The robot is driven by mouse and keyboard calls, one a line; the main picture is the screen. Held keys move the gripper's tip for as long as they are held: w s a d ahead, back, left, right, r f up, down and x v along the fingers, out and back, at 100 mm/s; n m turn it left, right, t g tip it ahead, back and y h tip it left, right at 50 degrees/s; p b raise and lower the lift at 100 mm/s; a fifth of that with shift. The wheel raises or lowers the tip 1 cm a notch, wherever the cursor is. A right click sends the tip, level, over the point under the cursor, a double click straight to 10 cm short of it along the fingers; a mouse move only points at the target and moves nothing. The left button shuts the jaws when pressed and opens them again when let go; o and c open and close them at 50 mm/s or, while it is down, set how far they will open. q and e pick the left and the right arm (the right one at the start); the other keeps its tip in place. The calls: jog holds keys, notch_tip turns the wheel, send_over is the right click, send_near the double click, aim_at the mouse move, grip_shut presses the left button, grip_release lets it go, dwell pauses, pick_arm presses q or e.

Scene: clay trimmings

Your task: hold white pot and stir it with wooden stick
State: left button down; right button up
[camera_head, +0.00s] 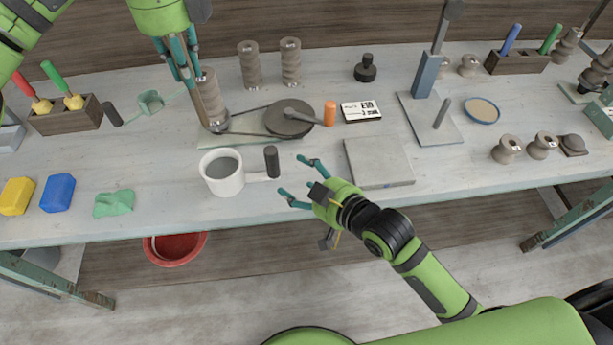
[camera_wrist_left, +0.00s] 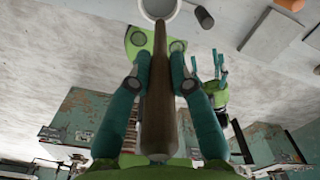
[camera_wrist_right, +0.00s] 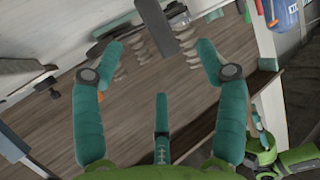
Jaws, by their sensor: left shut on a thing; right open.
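The white pot (camera_head: 222,183) stands upright near the table's front edge, with greyish contents and a dark-ended handle pointing right. Its rim shows at the top of the left wrist view (camera_wrist_left: 145,12). My left gripper (camera_head: 187,78) is shut on the wooden stick (camera_head: 203,103), above and behind the pot. The stick slants downward and also fills the middle of the left wrist view (camera_wrist_left: 158,95). Its lower end appears outside the pot. My right gripper (camera_head: 295,178) is open and empty, right of the pot's handle and apart from it. The right wrist view does not clearly show the pot.
A belt-driven wheel (camera_head: 289,118) and ribbed spools (camera_head: 250,65) stand behind the pot. A grey slab (camera_head: 379,161) lies to the right. Yellow (camera_head: 17,196) and blue (camera_head: 57,192) blocks and a green lump (camera_head: 114,204) lie left. A red bucket (camera_head: 176,248) is below the table.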

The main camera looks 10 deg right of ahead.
aim_at(278, 163)
jog(key=shift+m, duration=0.3)
jog(key=x, duration=1.1)
jog(key=shift+w+d+f, duration=0.25)
jog(key=shift+w, duration=0.2)
grip_shut()
